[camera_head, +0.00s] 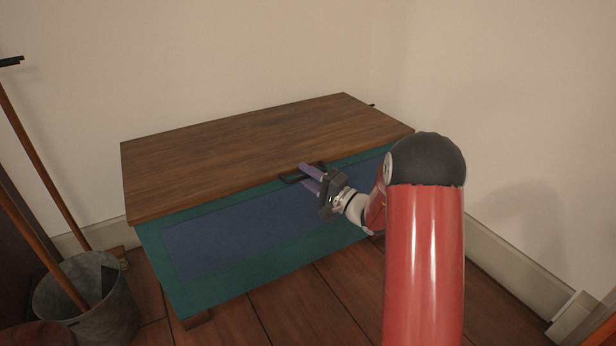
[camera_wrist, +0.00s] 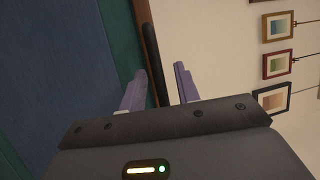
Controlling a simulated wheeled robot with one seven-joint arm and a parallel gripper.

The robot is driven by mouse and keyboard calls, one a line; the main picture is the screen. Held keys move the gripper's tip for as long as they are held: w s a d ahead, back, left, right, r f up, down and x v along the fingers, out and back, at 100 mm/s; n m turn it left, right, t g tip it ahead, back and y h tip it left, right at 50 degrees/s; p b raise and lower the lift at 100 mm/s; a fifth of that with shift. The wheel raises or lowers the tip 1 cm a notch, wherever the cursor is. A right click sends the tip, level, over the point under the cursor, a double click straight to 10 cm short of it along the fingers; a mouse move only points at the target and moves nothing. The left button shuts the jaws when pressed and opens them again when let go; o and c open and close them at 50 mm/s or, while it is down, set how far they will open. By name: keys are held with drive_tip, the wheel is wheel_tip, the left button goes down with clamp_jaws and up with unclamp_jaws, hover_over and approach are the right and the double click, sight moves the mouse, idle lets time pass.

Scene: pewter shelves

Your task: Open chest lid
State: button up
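The chest has a brown wooden lid (camera_head: 240,150) and a teal front with a blue panel (camera_head: 230,237). The lid lies flat and shut. A dark handle (camera_head: 290,180) sticks out from the lid's front edge, partly hidden by my fingers. My gripper (camera_head: 311,178) is at this handle with its purple fingers pointing toward the chest. In the wrist view the fingers of my gripper (camera_wrist: 158,85) stand apart. The dark handle (camera_wrist: 152,60) runs between them, with a gap to the right finger. Contact with the left finger is unclear.
A metal bucket (camera_head: 88,300) and long wooden poles (camera_head: 45,165) stand left of the chest. Walls close in behind and to the right. Framed pictures (camera_wrist: 278,64) hang on a wall in the wrist view. Wooden floor (camera_head: 290,305) is clear in front.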

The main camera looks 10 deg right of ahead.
clamp_jaws()
